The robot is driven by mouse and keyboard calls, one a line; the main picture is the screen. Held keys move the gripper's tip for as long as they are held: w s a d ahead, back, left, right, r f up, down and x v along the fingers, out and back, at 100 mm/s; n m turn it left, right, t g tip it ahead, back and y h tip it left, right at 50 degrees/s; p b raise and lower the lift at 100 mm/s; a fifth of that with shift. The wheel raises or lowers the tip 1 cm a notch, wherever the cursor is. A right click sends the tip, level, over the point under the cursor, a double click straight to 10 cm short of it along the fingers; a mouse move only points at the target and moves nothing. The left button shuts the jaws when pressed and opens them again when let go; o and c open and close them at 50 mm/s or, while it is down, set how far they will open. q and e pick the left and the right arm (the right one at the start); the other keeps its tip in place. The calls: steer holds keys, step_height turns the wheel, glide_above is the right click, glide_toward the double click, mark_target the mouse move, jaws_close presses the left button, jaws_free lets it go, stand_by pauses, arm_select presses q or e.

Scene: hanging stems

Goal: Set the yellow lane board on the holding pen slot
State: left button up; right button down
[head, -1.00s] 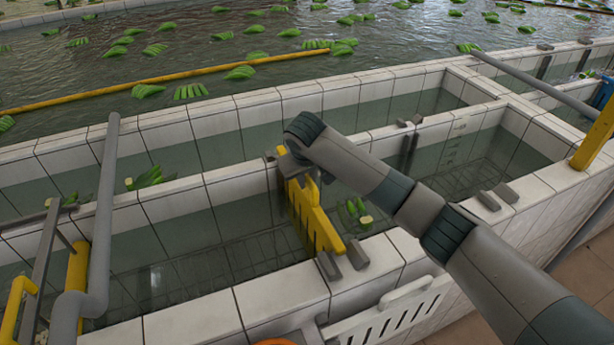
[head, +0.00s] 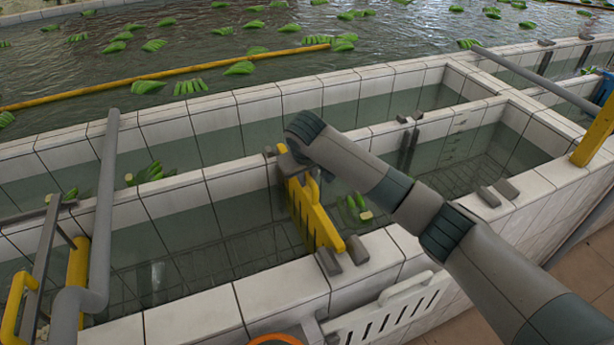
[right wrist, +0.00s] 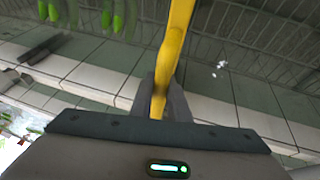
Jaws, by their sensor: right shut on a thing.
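In the right wrist view the fingers (right wrist: 165,105) are shut on the yellow board (right wrist: 176,50). My left gripper is not in view.
Another pair of slot blocks (head: 488,198) is on the near wall to the right. Green bananas (head: 357,207) float right of the board. A white slotted board (head: 390,308) hangs on the outer front wall. A grey pipe (head: 105,200) stands at left.

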steer(key=shift+f, duration=0.2)
steer(key=shift+c, duration=0.8)
jaws_free()
steer(key=shift+f, duration=0.1)
steer(key=shift+p+v, duration=3.9)
steer(key=shift+p, duration=0.9)
steer(key=shift+p+v, duration=0.65)
steer(key=shift+v, duration=0.5)
steer(key=shift+f, duration=0.1)
